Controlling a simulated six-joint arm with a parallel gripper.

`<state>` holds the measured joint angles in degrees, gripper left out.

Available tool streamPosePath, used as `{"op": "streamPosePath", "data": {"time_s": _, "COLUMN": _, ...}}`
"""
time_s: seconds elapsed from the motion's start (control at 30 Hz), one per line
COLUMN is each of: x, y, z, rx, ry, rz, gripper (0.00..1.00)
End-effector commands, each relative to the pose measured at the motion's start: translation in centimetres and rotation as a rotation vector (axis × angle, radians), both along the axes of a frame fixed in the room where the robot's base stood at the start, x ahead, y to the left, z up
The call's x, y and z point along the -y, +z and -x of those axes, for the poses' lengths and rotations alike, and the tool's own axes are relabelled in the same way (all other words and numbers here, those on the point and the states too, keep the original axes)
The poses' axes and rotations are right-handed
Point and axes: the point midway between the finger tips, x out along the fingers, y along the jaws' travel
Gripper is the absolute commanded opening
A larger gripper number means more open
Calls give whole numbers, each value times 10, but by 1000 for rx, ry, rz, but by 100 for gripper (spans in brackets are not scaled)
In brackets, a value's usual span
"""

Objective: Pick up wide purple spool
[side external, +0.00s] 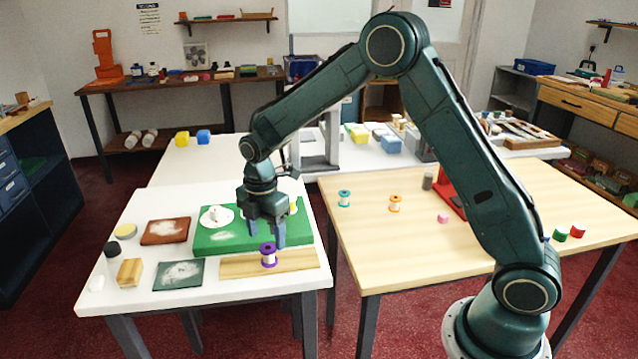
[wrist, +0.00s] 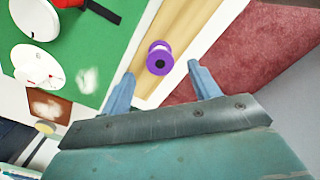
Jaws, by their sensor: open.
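The purple spool (side external: 269,255) stands upright on a light wooden board (side external: 238,266) at the front of the white table. In the wrist view the spool (wrist: 159,59) lies ahead of the fingertips, between their lines and nearer the left finger. My gripper (side external: 265,237) is open and empty, with its fingers pointing down just above and behind the spool. The fingers also show in the wrist view (wrist: 160,76), spread apart. I cannot tell the exact gap between fingers and spool.
A green mat (side external: 215,243) with a white round item (side external: 216,217) lies behind the board. A brown tile (side external: 166,231), a dark green tile (side external: 178,275) and a wooden block (side external: 130,272) lie to the left. Teal (side external: 344,198) and orange (side external: 395,203) spools stand on the right table.

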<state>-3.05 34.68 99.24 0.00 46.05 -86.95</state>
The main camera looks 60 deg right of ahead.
Motion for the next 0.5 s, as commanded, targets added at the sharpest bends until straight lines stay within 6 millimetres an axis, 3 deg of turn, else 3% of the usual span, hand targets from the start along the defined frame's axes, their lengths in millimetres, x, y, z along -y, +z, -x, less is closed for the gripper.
{"op": "streamPosePath", "data": {"time_s": 0.17, "x": 0, "y": -5, "z": 0, "rx": -2, "ry": 0, "rz": 0, "gripper": 61}}
{"op": "streamPosePath", "data": {"time_s": 0.5, "x": 1, "y": -41, "z": 1, "rx": -3, "ry": 0, "rz": 0, "gripper": 61}}
